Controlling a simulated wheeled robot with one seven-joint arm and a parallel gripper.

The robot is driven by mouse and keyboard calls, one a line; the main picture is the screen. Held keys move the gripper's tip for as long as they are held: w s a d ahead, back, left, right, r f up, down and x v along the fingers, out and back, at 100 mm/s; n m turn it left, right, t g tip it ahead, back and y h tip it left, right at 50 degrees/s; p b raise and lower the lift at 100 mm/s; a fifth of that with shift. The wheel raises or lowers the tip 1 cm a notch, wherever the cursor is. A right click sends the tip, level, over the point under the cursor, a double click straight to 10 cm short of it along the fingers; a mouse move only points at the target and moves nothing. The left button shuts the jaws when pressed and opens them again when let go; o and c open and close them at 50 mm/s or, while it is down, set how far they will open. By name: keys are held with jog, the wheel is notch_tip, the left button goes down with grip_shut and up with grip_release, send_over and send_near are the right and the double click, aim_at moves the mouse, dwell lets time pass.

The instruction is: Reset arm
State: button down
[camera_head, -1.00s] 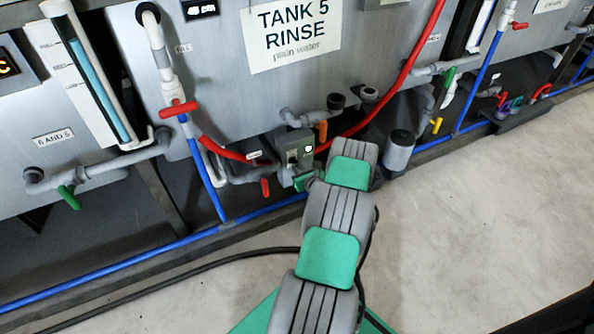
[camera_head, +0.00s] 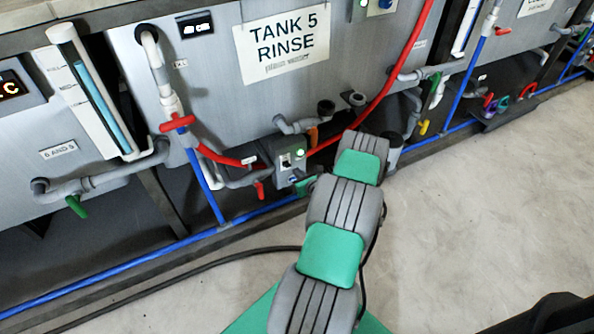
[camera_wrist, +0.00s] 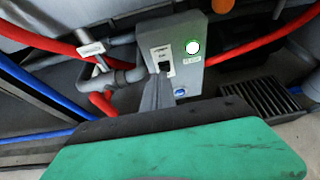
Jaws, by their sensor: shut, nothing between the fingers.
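My gripper (camera_wrist: 160,92) shows in the wrist view as narrow grey fingers, closed together with nothing between them, in front of a grey switch box. The black and green body of my gripper fills the bottom of that view. The grey switch box (camera_wrist: 194,62) has a black rocker switch (camera_wrist: 163,60), a lit white-green round lamp (camera_wrist: 193,46) and a small blue button. The fingertips overlap the panel just below the switch; I cannot tell whether they touch it. In the head view the box (camera_head: 289,152) is beside my arm, which hides most of my gripper.
The Tank 5 rinse tank (camera_head: 240,95) stands behind the box. A red hose (camera_head: 395,85), grey pipes and a red-handled valve (camera_head: 177,123) are close around it. A blue pipe (camera_head: 130,263) runs along the tank base. The floor (camera_head: 480,220) at right is clear; a black cable crosses it at left.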

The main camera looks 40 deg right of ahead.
jog(key=w+a+r+n+g+y+p, duration=0.1)
jog(key=w+a+r+n+y+p, duration=0.15)
jog(key=w+a+r+n, duration=0.35)
jog(key=w+a+r+n+y+p, duration=0.1)
jog(key=w+a+r+n+p, duration=0.15)
jog(key=r, duration=0.65)
jog(key=a+r+n+g+y+p, duration=0.25)
jog(key=a+r+n+p, duration=0.45)
jog(key=a+r+n, duration=0.8)
jog(key=s+a+r+n+g+p, duration=0.1)
jog(key=s+a+r+n+p, duration=0.1)
jog(key=s+a+r+n, duration=0.3)
jog(key=s+a+r+g+h+p, duration=0.1)
jog(key=a+r+g+p, duration=0.15)
jog(key=r, duration=0.45)
jog(key=s+a+r+n+p, duration=0.2)
jog(key=s+a+r+n, duration=0.15)
jog(key=r, duration=0.25)
jog(key=s+a+r+n+p, duration=0.1)
jog(key=s+a+r+n, duration=0.1)
jog(key=s+r, duration=0.1)
jog(key=s+a+r+n+g+p, duration=0.1)
jog(key=s+a+r+n+p, duration=0.1)
jog(key=s, duration=0.4)
jog(key=s+a+r+n+g+h+p, duration=0.1)
jog(key=s+r+n+p, duration=0.1)
jog(key=s+r, duration=0.3)
jog(key=shift+a+n, duration=0.4)
jog(key=shift+n, duration=0.4)
jog(key=shift+s, duration=0.1)
